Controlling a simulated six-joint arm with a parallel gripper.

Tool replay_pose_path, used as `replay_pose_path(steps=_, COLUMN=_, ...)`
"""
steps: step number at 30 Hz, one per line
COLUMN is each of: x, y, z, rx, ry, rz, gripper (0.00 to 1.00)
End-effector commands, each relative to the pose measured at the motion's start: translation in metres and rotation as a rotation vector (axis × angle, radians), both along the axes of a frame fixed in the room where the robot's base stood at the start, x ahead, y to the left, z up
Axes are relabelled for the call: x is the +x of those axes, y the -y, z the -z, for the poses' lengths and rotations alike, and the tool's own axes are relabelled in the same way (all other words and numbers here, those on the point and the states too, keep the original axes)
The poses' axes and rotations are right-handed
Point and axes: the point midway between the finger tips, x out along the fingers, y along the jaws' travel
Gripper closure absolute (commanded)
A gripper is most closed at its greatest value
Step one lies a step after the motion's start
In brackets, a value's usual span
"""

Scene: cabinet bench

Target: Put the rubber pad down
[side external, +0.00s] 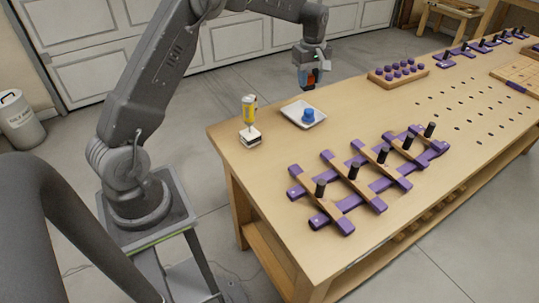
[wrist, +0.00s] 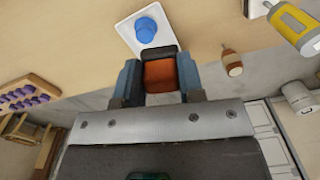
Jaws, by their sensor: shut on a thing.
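My gripper (side external: 310,78) hangs above the far edge of the wooden bench, behind the white tray. Its two blue-grey fingers (wrist: 158,82) are closed on an orange block with a dark end, which I take as the rubber pad (wrist: 161,74). The pad also shows as a red-orange patch between the fingers in the side view (side external: 313,76). The pad is clear of the bench top. The white tray (side external: 290,107) lies on the bench with a blue round piece (side external: 308,114) on it. In the wrist view the tray (wrist: 126,28) is just beyond the pad.
A yellow-handled tool (side external: 249,108) stands in a white block (side external: 250,138) left of the tray. A purple and wood lattice with black pegs (side external: 368,175) fills the front. A pegged wooden rack (side external: 398,73) lies to the right. Bare bench (side external: 350,112) lies between.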

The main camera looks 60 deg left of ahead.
Motion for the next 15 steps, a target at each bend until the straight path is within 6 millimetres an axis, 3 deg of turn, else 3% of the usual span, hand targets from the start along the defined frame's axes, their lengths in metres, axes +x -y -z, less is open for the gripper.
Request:
replay_pose_path(steps=3, x=0.001, y=0.0, z=-0.031, rx=0.002, ry=0.005, rz=0.0, gripper=0.88)
replay_pose_path(steps=8, x=0.0, y=0.0, z=-0.065, rx=0.001, ry=0.004, rz=-0.001, gripper=0.88)
replay_pose_path(steps=15, x=-0.036, y=-0.016, z=-0.072, rx=0.0, ry=0.001, rz=-0.024, gripper=0.88)
